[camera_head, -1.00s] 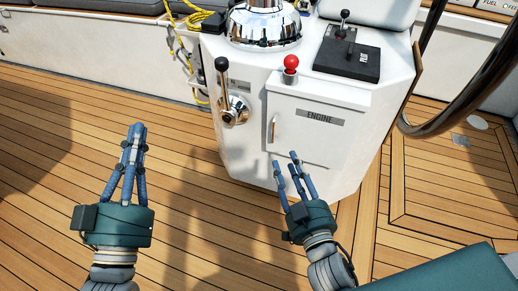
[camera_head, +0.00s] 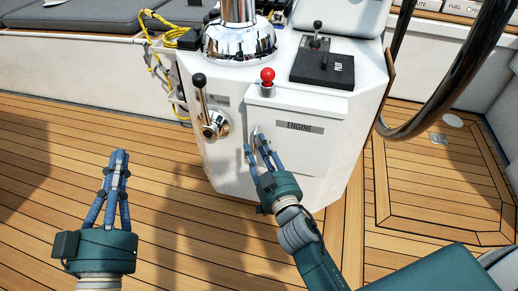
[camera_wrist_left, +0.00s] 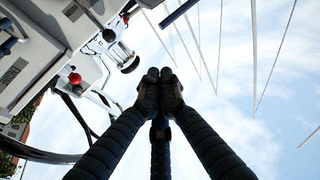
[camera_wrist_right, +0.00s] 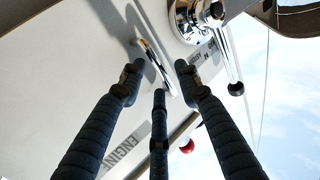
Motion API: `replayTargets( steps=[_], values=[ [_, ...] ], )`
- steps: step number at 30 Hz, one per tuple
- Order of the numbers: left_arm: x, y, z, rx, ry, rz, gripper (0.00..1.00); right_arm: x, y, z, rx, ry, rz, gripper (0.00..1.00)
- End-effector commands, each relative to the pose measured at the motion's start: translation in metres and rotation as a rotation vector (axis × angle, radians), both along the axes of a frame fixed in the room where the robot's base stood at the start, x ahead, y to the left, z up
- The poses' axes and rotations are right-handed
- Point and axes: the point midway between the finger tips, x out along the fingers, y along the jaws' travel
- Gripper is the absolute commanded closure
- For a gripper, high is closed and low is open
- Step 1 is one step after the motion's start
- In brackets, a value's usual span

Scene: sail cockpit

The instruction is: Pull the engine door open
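The engine door (camera_head: 305,152) is a white panel with a grey ENGINE label (camera_head: 299,127) on the front of the white console. It looks shut. Its upright metal handle (camera_wrist_right: 155,66) is near the door's left edge; in the head view the fingers partly cover it. My right gripper (camera_head: 260,140) is at the handle, with its fingers spread open. In the right wrist view the handle lies between the fingertips, and I cannot tell whether any finger touches it. My left gripper (camera_head: 118,156) is far left of the console over the deck, fingertips together and empty.
A lever (camera_head: 201,95) with a chrome base stands left of the door. A red knob (camera_head: 267,76) and a black throttle box (camera_head: 322,66) are above it. The steering wheel rim (camera_head: 440,95) is at the right. The teak deck (camera_head: 170,190) at left is clear.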

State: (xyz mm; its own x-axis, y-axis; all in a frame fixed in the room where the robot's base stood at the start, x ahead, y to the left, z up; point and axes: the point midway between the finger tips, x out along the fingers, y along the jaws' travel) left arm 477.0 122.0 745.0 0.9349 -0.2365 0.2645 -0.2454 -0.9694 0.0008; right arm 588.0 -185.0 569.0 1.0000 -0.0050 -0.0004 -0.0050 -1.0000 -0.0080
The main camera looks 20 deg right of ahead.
Motion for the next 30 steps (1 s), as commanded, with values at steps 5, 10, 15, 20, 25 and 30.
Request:
replayTargets(
  steps=[5, 10, 15, 20, 25, 30],
  values=[
    [0.0, 0.0, 0.0, 0.0, 0.0, 0.0, 1.0, 0.0, 0.0, 0.0, 0.0, 0.0, 0.0, 0.81],
    [0.0, 0.0, 0.0, -0.001, 0.0, 0.0, 1.0, 0.0, 0.0, 0.0, 0.001, 0.0, 0.0, 1.0],
    [0.0, 0.0, 0.0, -0.001, 0.0, 0.0, 1.0, 0.0, 0.0, 0.0, 0.001, 0.0, 0.001, 1.0],
    [0.002, -0.001, -0.005, 0.008, 0.031, -0.001, 1.0, -0.003, 0.0, 0.001, 0.0, 0.001, 0.01, 1.0],
    [0.006, 0.003, -0.037, 0.046, 0.174, 0.008, 1.0, -0.011, 0.001, 0.002, -0.001, 0.002, 0.043, 1.0],
    [0.0, 0.012, -0.092, 0.108, 0.414, 0.024, 1.0, -0.025, 0.002, 0.003, -0.002, 0.003, 0.103, 1.0]
  ],
)
